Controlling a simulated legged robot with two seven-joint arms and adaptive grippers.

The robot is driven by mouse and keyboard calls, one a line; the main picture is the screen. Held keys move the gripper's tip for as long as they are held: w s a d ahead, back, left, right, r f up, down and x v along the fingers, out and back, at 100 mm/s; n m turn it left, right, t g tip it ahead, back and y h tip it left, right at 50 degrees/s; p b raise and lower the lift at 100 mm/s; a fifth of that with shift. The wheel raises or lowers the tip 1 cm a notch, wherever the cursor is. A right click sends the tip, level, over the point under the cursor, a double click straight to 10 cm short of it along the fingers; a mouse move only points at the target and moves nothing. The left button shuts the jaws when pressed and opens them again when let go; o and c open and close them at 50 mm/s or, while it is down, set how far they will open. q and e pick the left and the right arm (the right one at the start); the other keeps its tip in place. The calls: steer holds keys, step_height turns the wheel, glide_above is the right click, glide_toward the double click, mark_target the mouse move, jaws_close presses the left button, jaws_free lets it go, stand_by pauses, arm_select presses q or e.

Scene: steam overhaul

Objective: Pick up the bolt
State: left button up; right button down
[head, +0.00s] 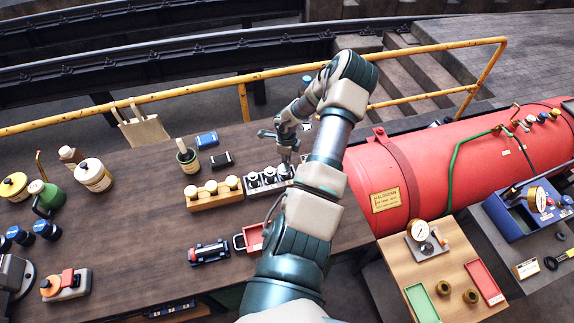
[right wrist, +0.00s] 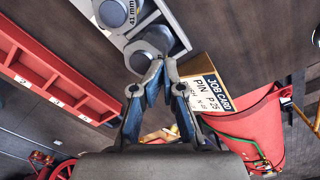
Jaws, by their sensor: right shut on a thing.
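The bolt (right wrist: 156,40) is a grey round-headed piece at the end of a pale rack (right wrist: 180,48) marked 41 mm in the right wrist view. My right gripper (right wrist: 160,72) has its fingertips close together at the bolt's near side and is shut on it. In the head view the same rack (head: 254,189) stands on the brown bench with several grey pieces in it. My right gripper (head: 287,158) reaches down over its right end. The bolt's lower part is hidden, so I cannot tell whether it is clear of the rack. My left gripper is out of view.
A wooden block with cream knobs (head: 213,203) stands left of the rack. A job card (right wrist: 208,92) and a red tray (right wrist: 45,82) are close by. The large red boiler (head: 425,165) lies to the right. The bench's left middle (head: 130,230) is clear.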

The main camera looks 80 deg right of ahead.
mark_target(286, 172)
steer(key=a, duration=0.2)
steer(key=s+a+b, duration=0.1)
steer(key=a, duration=0.2)
steer(key=shift+s+a+r+b, duration=0.1)
steer(key=shift+a+r+b, duration=0.1)
steer(key=shift+b, duration=0.1)
arm_select(q)
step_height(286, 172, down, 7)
steer(key=b, duration=0.5)
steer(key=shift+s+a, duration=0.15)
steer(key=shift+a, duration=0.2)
arm_select(e)
steer(key=s+a+r, duration=0.1)
steer(key=s+a, duration=0.1)
steer(key=a, duration=0.8)
steer(key=shift+a, duration=0.35)
steer(key=c, duration=1.9)
jaws_free()
steer(key=shift+s+d, duration=0.1)
steer(key=shift+d, duration=0.05)
steer(key=o, duration=1.5)
